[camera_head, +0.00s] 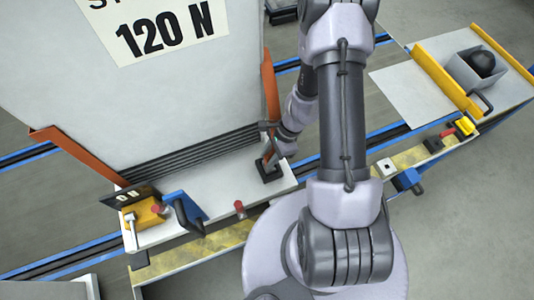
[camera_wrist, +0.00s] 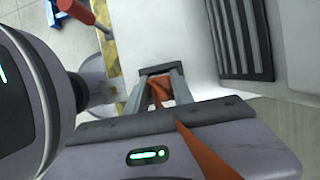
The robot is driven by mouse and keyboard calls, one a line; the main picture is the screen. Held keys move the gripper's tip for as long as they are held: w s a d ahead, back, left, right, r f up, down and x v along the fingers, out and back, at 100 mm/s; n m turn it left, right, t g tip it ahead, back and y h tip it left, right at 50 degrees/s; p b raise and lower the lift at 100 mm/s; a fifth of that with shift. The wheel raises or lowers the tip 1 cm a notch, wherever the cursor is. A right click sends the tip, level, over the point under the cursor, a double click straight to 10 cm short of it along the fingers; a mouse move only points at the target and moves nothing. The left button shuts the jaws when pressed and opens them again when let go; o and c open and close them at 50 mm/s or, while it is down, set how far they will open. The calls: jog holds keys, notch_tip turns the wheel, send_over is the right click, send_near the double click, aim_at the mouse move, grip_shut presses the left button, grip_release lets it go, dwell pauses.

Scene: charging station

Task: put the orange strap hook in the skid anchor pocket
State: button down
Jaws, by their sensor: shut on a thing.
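The orange strap (camera_head: 270,85) runs down the right edge of the big grey crate. Its orange hook end (camera_wrist: 160,92) is between my gripper's two grey fingers (camera_wrist: 161,88) in the wrist view; the gripper is shut on it. A dark square skid anchor pocket (camera_wrist: 156,69) is just beyond the fingertips. In the head view the pocket (camera_head: 270,175) is a black block on the white skid, below the strap, with my gripper (camera_head: 268,150) right over it. Whether the hook is inside the pocket or just above it, I cannot tell.
The grey crate (camera_head: 150,80) with a 120 N label stands beside my arm. Another orange strap (camera_head: 75,155) is on its left. A blue lever (camera_head: 183,212), yellow block (camera_head: 146,212) and red knob (camera_head: 239,208) are along the skid's front. A tray with a grey box (camera_head: 475,68) is far right.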

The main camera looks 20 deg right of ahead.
notch_tip(320, 180, down, 2)
jog(key=shift+f+b, duration=0.1)
jog(key=shift+b, duration=0.25)
jog(key=shift+r+p, duration=0.25)
jog(key=shift+p, duration=0.05)
jog(key=shift+f, duration=0.2)
jog(key=c, duration=1.1)
grip_release()
